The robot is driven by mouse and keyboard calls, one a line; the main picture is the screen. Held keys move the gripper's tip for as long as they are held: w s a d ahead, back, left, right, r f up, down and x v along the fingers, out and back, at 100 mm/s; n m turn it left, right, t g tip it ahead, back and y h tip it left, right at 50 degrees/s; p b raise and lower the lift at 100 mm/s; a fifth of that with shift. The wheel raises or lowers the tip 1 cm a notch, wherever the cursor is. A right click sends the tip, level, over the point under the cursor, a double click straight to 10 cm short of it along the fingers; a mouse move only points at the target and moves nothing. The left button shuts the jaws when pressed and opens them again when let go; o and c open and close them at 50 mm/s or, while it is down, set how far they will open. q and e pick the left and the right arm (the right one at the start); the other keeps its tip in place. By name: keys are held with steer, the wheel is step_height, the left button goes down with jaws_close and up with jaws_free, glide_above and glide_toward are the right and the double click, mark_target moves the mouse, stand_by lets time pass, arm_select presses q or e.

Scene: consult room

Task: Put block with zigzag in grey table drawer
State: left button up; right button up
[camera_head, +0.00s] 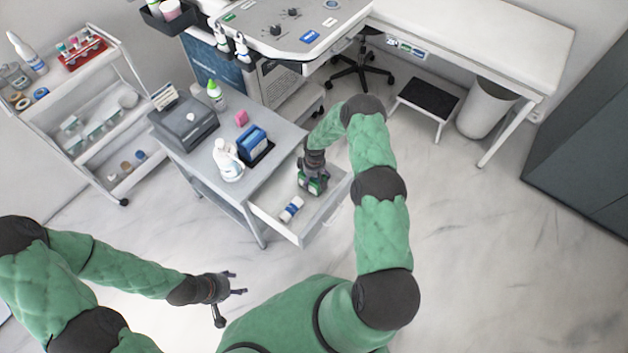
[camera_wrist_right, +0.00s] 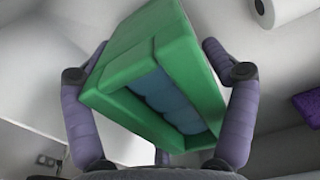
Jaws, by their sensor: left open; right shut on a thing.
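The grey table (camera_head: 180,160) has its drawer (camera_head: 326,212) pulled open. My right gripper (camera_head: 313,182) is over the back part of the drawer and shut on a green block (camera_wrist_right: 140,50). In the head view the block (camera_head: 312,187) shows small and dark green between the fingers, within the drawer's outline. I cannot tell whether it touches the drawer floor. In the right wrist view the block is tilted, with a blue recessed face; no zigzag is clear. My left gripper (camera_head: 235,285) is open and empty, over the floor at lower left.
A white and blue roll (camera_head: 291,209) lies in the drawer's front part. On the tabletop are a grey device (camera_head: 184,125), a white bottle (camera_head: 228,160), a blue item (camera_head: 252,139) in a black tray and a pink block (camera_head: 241,118). A shelf cart (camera_head: 75,130) stands left.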

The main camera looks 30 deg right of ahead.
steer(key=shift+f, duration=0.3)
steer(key=o, duration=1.5)
step_height(320, 180, up, 12)
steer(key=p, duration=0.4)
steer(key=s+a+m+y, duration=0.1)
steer(key=s+a+y, duration=0.1)
steer(key=s+a, duration=0.45)
steer(key=s+a+m+y, duration=0.1)
steer(key=s+a, duration=0.2)
steer(key=a, duration=0.6)
steer(key=s+a+r+m, duration=0.1)
steer(key=s+a, duration=0.3)
steer(key=s, duration=0.4)
steer(key=s+a+r+m+y, duration=0.1)
steer(key=s+a+r+m, duration=0.1)
steer(key=s+a+m, duration=0.2)
steer(key=s, duration=0.3)
steer(key=shift+s+a, duration=0.2)
steer(key=shift+s, duration=0.2)
